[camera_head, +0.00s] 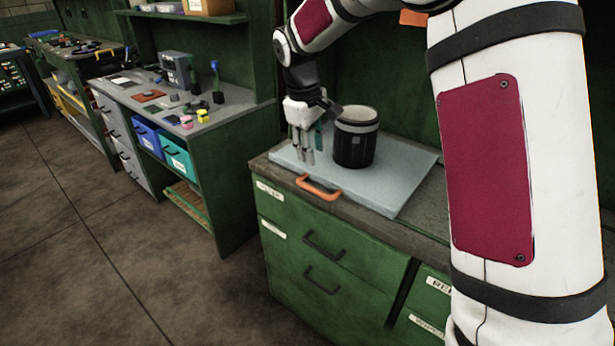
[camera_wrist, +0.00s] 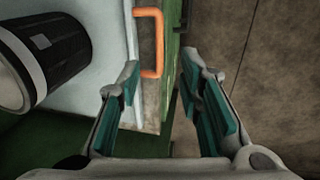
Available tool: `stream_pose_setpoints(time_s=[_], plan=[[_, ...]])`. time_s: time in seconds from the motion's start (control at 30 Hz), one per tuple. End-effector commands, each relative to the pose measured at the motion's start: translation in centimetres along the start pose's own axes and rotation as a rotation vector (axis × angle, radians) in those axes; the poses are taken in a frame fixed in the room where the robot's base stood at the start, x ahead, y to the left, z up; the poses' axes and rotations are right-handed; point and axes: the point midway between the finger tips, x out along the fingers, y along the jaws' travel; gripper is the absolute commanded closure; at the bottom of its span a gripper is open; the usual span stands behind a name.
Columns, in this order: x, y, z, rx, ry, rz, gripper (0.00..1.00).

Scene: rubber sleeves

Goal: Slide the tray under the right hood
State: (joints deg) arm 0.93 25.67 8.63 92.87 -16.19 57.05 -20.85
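The tray (camera_head: 385,185) is a flat pale grey-blue slab lying on a green cabinet's worktop. Its orange U-shaped handle (camera_head: 320,194) sticks out at the front edge. A black canister (camera_head: 354,150) with a grey rim stands upright on the tray. My gripper (camera_head: 308,152) is over the tray's left part, left of the canister and behind the handle. In the wrist view, my gripper (camera_wrist: 160,62) has its teal-padded fingers spread apart with nothing between them. The handle (camera_wrist: 159,42) appears just beyond the fingertips, apart from them. I cannot make out the right hood.
The green cabinet (camera_head: 320,262) has labelled drawers below the tray. A dark green panel rises behind it. My arm hides the right side. Another bench (camera_head: 180,130) at left holds small tools, with blue and teal bins (camera_head: 178,158) beneath. The floor (camera_head: 80,230) at left is clear.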

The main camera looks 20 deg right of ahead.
Motion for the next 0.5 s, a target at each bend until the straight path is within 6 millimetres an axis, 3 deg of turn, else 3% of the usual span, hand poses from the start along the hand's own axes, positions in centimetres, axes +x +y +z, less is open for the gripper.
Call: stream_pose_setpoints(time_s=[0.27, 0.5], plan=[[2.7, 0.0, -0.1, -0.005, -0.005, -0.003, 0.67], [7.4, 0.1, -0.1, -0.003, -0.006, -0.003, 0.67]])
